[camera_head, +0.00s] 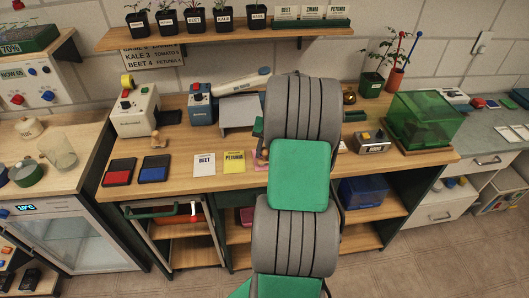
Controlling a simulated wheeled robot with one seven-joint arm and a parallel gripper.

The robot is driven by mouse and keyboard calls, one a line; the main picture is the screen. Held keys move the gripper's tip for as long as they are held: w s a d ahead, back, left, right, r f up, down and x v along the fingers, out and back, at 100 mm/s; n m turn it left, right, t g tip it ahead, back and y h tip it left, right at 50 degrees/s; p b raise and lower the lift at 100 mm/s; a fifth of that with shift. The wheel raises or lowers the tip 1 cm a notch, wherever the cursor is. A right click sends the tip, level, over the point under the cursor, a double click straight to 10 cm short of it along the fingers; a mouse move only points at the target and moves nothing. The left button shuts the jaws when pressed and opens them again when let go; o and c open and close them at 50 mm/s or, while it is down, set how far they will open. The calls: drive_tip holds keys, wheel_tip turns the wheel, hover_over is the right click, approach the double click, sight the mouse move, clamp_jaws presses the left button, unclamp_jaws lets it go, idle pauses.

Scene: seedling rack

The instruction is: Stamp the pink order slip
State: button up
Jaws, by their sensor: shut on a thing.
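A row of slips lies on the wooden bench: a white one marked BEET (204,164), a yellow one marked PETUNIA (234,162), and a small pink edge (257,163) at the left of my arm, perhaps the pink order slip. Most of it is hidden. A wooden piece (264,153), perhaps a stamp handle, shows beside my arm. Another wooden stamp (155,138) stands behind the blue ink pad (154,168). A red ink pad (119,172) lies left of it. My grey and green arm covers the bench middle; my gripper is hidden behind it.
Two boxy devices, one cream (134,112) and one blue (200,105), stand at the back left. A small device with a display (371,142) and a green transparent box (425,120) stand at the right. A shelf of seedling pots (195,22) hangs above.

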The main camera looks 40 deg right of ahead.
idle(0.3)
drive_tip(key=shift+w+a+p+v, duration=0.15)
drive_tip(key=shift+w+p+v, duration=0.05)
drive_tip(key=shift+p+v, duration=0.85)
drive_tip(key=shift+w+a+p+v, duration=0.15)
drive_tip(key=shift+p+v, duration=0.65)
drive_tip(key=shift+v, duration=0.4)
drive_tip(key=shift+w+a+p+v, duration=0.15)
drive_tip(key=shift+w+p+v, duration=0.05)
drive_tip(key=shift+p+v, duration=0.85)
drive_tip(key=shift+r, duration=0.2)
